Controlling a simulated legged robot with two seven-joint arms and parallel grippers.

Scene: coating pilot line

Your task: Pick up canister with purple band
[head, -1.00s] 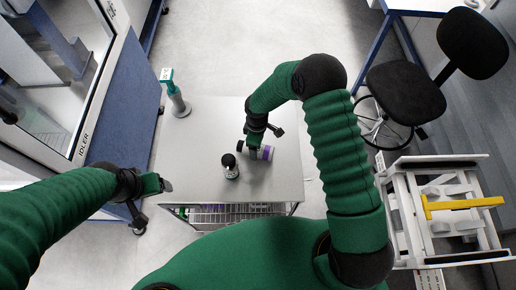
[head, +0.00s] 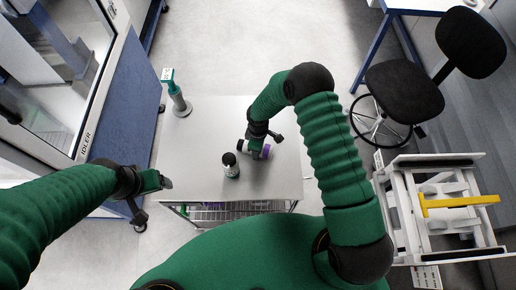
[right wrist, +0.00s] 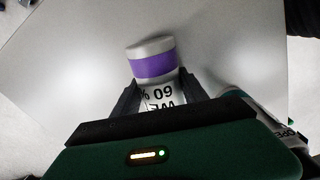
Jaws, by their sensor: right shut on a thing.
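A teal-and-grey device (head: 179,104) stands at the table's back left. The steel table (head: 215,125) is otherwise clear.

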